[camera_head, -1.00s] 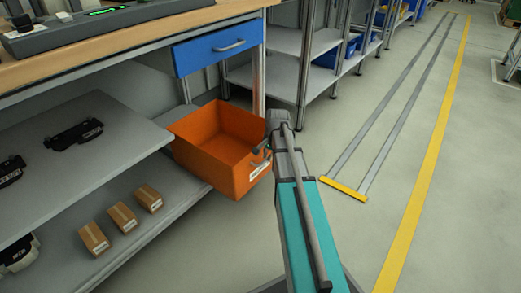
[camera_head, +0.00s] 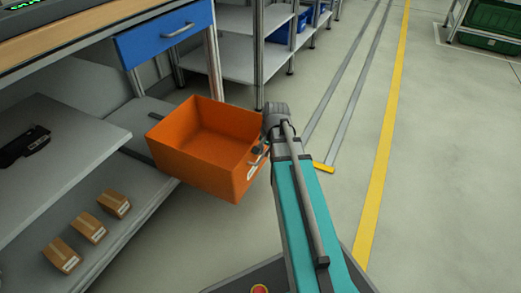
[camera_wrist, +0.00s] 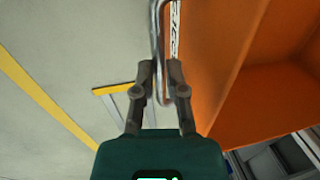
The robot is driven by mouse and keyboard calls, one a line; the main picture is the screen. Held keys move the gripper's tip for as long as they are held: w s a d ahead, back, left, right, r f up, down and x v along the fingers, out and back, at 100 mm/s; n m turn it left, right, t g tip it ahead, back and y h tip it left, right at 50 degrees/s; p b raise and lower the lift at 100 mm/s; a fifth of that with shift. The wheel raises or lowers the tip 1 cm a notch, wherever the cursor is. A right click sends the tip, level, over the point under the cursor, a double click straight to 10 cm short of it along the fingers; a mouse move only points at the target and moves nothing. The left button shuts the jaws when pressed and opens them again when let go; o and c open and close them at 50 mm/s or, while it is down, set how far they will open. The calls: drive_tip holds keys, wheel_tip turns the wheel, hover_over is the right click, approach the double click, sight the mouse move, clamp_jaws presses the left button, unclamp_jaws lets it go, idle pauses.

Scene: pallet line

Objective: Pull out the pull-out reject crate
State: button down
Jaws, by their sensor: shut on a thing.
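The orange reject crate (camera_head: 204,157) stands out from under the workbench, empty as far as I can see into it. Its front wall with a white label and a metal handle faces right. My gripper (camera_head: 268,147) is at that front wall, partly hidden behind my arm in the head view. In the wrist view my gripper (camera_wrist: 159,88) has its two fingers on either side of the crate's handle (camera_wrist: 157,40), shut on it. The orange crate wall (camera_wrist: 205,50) fills the right of that view.
A blue drawer (camera_head: 165,34) with a handle is above and behind the crate, shut. Small cardboard boxes (camera_head: 88,227) sit on the lower shelf (camera_head: 137,225). A grey rack (camera_head: 237,62) stands behind. The floor to the right (camera_head: 450,180) is clear, with a yellow line (camera_head: 382,150).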

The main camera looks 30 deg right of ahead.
drive_tip(key=shift+w+d, duration=0.15)
drive_tip(key=shift+w, duration=0.05)
drive_tip(key=c, duration=0.9)
unclamp_jaws()
drive_tip(key=shift+f, duration=0.1)
drive_tip(key=shift+o, duration=1.1)
drive_tip(key=shift+a, duration=0.2)
